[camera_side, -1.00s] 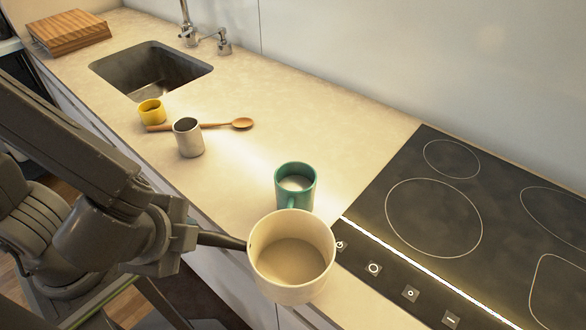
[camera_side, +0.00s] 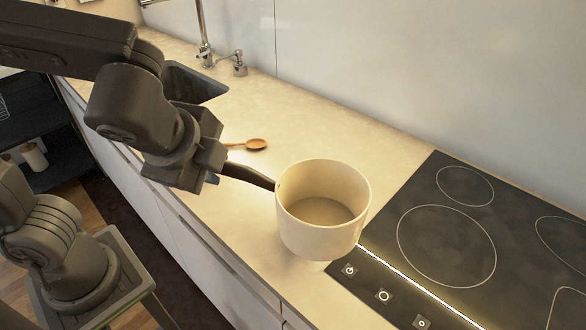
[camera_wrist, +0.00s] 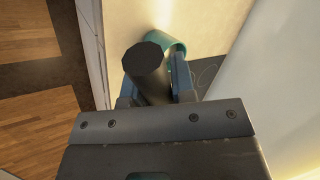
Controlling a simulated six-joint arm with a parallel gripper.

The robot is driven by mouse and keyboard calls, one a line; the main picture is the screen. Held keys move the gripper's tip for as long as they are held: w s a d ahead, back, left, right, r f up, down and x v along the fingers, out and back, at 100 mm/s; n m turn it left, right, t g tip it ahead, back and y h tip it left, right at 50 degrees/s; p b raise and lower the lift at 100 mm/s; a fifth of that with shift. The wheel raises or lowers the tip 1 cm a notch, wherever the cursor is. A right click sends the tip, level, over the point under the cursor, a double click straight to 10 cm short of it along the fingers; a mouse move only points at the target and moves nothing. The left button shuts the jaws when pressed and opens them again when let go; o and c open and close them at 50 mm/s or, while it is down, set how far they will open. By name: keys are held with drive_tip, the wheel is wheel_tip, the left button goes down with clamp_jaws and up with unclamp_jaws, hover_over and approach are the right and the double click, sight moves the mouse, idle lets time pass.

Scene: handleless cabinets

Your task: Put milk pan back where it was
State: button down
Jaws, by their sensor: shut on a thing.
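My gripper (camera_side: 217,172) is shut on the pan's dark handle, to the left of the bowl. In the wrist view the dark handle (camera_wrist: 148,62) sits between the two fingers of my gripper (camera_wrist: 155,88). The black hob (camera_side: 420,215) lies to the right, with its ringed zones bare.
A teal mug (camera_wrist: 163,42) stands on the counter beyond the handle in the wrist view; the pan hides it in the side view. A wooden spoon (camera_side: 256,144) lies on the counter (camera_side: 330,125). The tap (camera_side: 203,40) and sink (camera_side: 195,83) are behind my arm.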

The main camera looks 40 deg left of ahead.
drive_tip(key=w+a+m+h, duration=0.1)
drive_tip(key=w+a, duration=0.5)
drive_tip(key=a, duration=0.4)
drive_tip(key=w+a+m, duration=0.1)
drive_tip(key=w+a, duration=0.6)
drive_tip(key=a, duration=0.4)
drive_tip(key=a+r, duration=0.2)
drive_tip(key=a, duration=0.9)
drive_tip(key=shift+n, duration=0.3)
drive_tip(key=shift+w+d+f, duration=1.25)
drive_tip(key=shift+d+f, duration=0.15)
drive_tip(key=shift+f, duration=1.3)
drive_tip(key=shift+w+d+f, duration=1.2)
drive_tip(key=shift+d+f, duration=0.25)
drive_tip(key=shift+f, duration=1.2)
drive_tip(key=shift+w+d+f, duration=1.25)
drive_tip(key=shift+d+f, duration=0.15)
drive_tip(key=shift+f, duration=1.3)
